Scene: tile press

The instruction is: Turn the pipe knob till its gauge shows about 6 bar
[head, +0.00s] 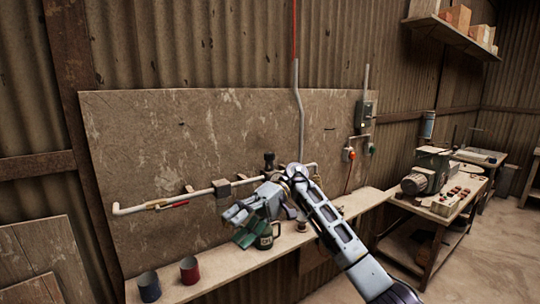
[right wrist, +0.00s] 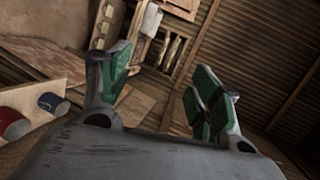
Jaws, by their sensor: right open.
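A pale pipe (head: 195,193) runs along the weathered backboard in the head view. A dark knob (head: 269,159) stands up from it near the middle, just above and behind my right gripper. My right gripper (head: 240,224) is open and empty, in front of the pipe and below the knob, apart from the knob in the picture. Its green-padded fingers are spread in the right wrist view (right wrist: 160,82). No gauge face can be made out; my gripper and wrist cover part of the pipe beside the knob. My left gripper is not in view.
A dark green mug (head: 265,239) stands on the ledge (head: 222,262), close by the right fingers. A blue cup (head: 149,287) and a red cup (head: 190,270) stand further left. A red-handled valve (head: 173,204) sits on the pipe's left part. A machine bench (head: 440,205) is at right.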

